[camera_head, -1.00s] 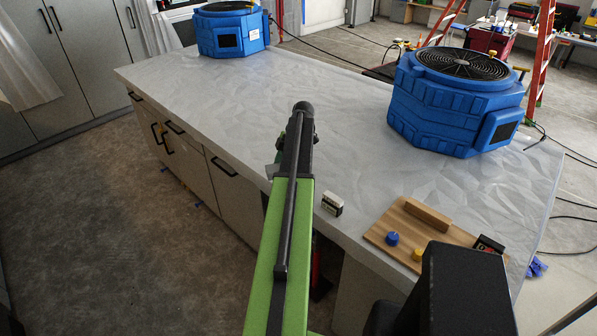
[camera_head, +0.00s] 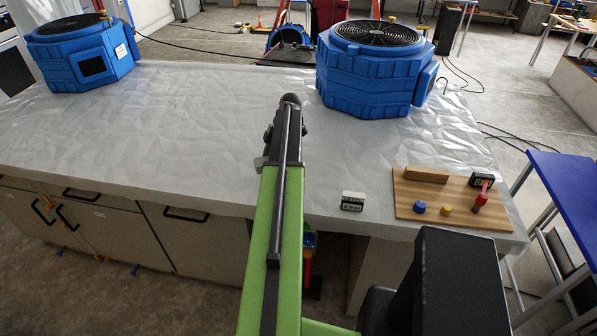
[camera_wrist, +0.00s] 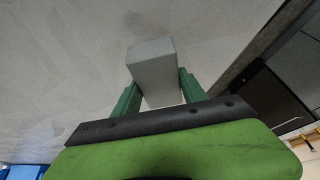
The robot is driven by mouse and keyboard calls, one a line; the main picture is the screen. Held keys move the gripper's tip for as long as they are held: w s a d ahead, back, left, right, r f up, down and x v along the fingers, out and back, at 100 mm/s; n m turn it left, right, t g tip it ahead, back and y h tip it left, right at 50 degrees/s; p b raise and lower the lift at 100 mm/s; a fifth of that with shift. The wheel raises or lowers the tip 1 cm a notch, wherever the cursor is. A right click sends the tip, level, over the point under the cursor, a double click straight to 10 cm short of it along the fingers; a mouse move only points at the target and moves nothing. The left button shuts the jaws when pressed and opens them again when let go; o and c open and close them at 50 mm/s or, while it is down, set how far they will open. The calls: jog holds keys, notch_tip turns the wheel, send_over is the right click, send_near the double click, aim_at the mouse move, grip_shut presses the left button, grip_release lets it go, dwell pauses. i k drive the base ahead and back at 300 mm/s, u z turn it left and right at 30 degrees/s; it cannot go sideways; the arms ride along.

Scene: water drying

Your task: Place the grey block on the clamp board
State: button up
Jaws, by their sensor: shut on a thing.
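My gripper (camera_wrist: 158,92) is shut on the grey block (camera_wrist: 152,66), which sits between its green fingers in the wrist view. In the head view my gripper (camera_head: 285,135) is over the counter, mostly hidden behind my own arm. A small grey corner (camera_head: 260,163), likely of the block, shows at its left. The clamp board (camera_head: 410,190) is a wooden board on the counter's right end, apart from and to the right of my gripper. It carries a wooden bar (camera_head: 426,174), a blue knob (camera_head: 419,208), a yellow knob (camera_head: 446,210), a red knob (camera_head: 480,200) and a dark device (camera_head: 482,181).
A small black-and-white box (camera_head: 352,201) stands near the counter's front edge, between my gripper and the board. A large blue fan (camera_head: 372,75) stands behind; another blue fan (camera_head: 85,55) is at far left. The plastic-covered counter (camera_head: 190,130) is otherwise clear. A blue table (camera_head: 570,185) is at right.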

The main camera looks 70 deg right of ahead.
aim_at(427, 189)
jog(key=z, duration=0.5)
jog(key=i, duration=0.8)
jog(key=z, duration=0.35)
jog(key=k, duration=0.6)
jog(key=z, duration=0.1)
